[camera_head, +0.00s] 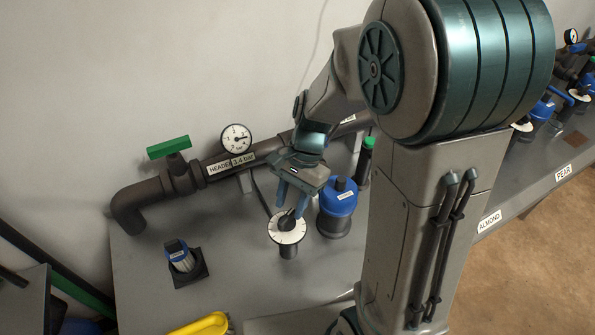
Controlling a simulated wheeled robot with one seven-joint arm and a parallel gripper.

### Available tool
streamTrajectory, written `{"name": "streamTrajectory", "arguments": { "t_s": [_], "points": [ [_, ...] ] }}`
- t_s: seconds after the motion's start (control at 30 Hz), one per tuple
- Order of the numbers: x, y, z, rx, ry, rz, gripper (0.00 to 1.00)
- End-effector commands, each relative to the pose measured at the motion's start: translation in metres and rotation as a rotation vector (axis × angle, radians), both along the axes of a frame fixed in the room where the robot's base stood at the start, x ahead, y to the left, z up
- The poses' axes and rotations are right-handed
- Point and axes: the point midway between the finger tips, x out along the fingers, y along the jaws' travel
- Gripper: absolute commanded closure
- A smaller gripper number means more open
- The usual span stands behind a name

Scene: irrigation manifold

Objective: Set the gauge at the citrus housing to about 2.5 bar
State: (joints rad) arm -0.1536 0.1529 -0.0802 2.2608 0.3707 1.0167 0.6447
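My gripper (291,202) points down, with its blue fingers just above or around the dark knob (287,222) on a round white dial (288,233). The fingers are apart; I cannot tell whether they press on the knob. A blue-topped housing (339,198) stands just right of the dial, its small label unreadable. No label reading citrus can be made out. A round white gauge (237,138) sits on the dark pipe above a "HEADER 3.4 bar" label (232,164). No other gauge shows clearly near this housing; my arm hides part of that area.
A green-handled valve (169,147) is on the pipe at left. A small blue-capped cartridge (181,257) stands in a black holder on the grey bench (225,285). A yellow object (204,325) lies at the front. Labels ALMOND (489,222) and PEAR (563,172) mark the bench's right part.

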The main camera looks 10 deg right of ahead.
Motion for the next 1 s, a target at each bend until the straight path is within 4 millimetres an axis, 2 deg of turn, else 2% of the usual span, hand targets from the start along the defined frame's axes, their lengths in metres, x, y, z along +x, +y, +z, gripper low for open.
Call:
{"name": "streamTrajectory", "arguments": {
  "t_s": [0.2, 0.43, 0.6, 1.0],
  "points": [
    [0.015, -0.014, 0.049, 0.001, -0.007, -0.001, 0.65],
    [0.025, -0.026, 0.087, 0.001, -0.004, 0.001, 0.65],
    [0.028, -0.029, 0.099, 0.001, -0.001, 0.001, 0.65],
    [0.028, -0.03, 0.102, 0.001, 0.0, 0.001, 0.65]
  ]
}}
